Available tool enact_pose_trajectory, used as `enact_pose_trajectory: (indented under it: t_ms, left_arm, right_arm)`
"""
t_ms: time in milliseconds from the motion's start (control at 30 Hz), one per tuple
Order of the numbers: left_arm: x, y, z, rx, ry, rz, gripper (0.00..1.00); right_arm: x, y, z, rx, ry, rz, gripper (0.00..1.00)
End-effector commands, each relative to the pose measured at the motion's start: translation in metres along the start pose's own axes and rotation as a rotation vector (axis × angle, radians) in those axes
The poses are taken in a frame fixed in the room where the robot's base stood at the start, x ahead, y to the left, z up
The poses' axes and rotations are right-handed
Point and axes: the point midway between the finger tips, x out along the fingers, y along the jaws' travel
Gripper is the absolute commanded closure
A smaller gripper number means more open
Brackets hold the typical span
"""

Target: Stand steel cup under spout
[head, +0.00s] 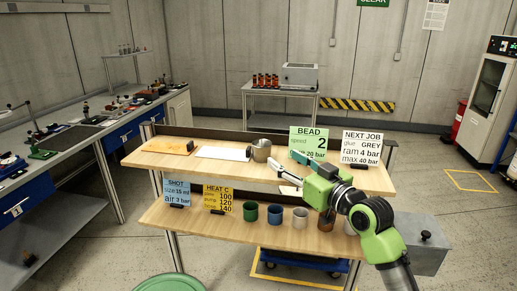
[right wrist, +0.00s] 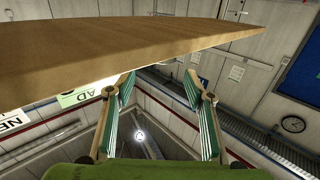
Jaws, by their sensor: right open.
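A grey metallic cup (head: 261,150), which looks like the steel cup, stands upright on the upper board of the wooden bench. My right gripper (head: 289,174) is open and empty at the front of that board, to the right of the cup and nearer to me, apart from it. In the right wrist view its two green-padded fingers (right wrist: 160,100) are spread with nothing between them, close to a wooden board edge (right wrist: 150,45). The cup does not show there. I cannot make out a spout. My left gripper is not in view.
A white mat (head: 222,152) and an orange board (head: 168,146) lie left of the cup. Signs reading BEAD (head: 308,140) and NEXT JOB (head: 361,146) stand at the right. Several cups, including a green one (head: 250,211), stand on the lower shelf. A green round top (head: 170,283) shows at bottom left.

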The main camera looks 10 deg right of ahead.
Motion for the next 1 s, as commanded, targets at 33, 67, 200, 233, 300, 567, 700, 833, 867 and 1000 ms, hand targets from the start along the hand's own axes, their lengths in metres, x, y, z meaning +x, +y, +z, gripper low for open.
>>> enact_pose_trajectory:
  t_ms: [33, 67, 200, 233, 300, 567, 700, 833, 867, 1000]
  left_arm:
    - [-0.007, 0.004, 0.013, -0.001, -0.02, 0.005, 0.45]
    - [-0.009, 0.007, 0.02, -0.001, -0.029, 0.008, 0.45]
    - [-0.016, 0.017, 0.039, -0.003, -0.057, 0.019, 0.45]
    - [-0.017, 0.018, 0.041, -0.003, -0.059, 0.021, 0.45]
    - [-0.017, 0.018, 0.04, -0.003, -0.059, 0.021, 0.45]
    - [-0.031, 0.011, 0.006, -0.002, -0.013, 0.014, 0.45]
    - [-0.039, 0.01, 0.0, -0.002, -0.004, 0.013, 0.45]
    - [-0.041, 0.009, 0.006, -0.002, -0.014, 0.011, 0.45]
    - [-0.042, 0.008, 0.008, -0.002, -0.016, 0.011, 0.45]
    - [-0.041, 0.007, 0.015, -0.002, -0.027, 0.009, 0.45]
  right_arm:
    - [0.012, 0.0, -0.004, 0.004, 0.0, 0.0, 0.52]
    - [0.018, 0.0, -0.004, 0.003, 0.001, 0.0, 0.52]
    - [0.04, 0.0, -0.003, 0.001, 0.0, 0.0, 0.52]
    - [0.043, -0.001, -0.002, 0.002, 0.0, 0.0, 0.52]
    - [0.048, -0.001, -0.001, 0.0, 0.0, 0.0, 0.52]
    - [0.071, -0.003, -0.005, 0.004, -0.002, -0.001, 0.52]
    - [0.09, -0.004, -0.003, 0.002, -0.001, 0.0, 0.52]
    - [0.1, -0.004, -0.001, 0.001, -0.002, -0.001, 0.52]
    - [0.102, -0.004, -0.001, 0.001, -0.001, 0.0, 0.52]
    - [0.103, -0.004, 0.0, -0.001, 0.0, 0.0, 0.52]
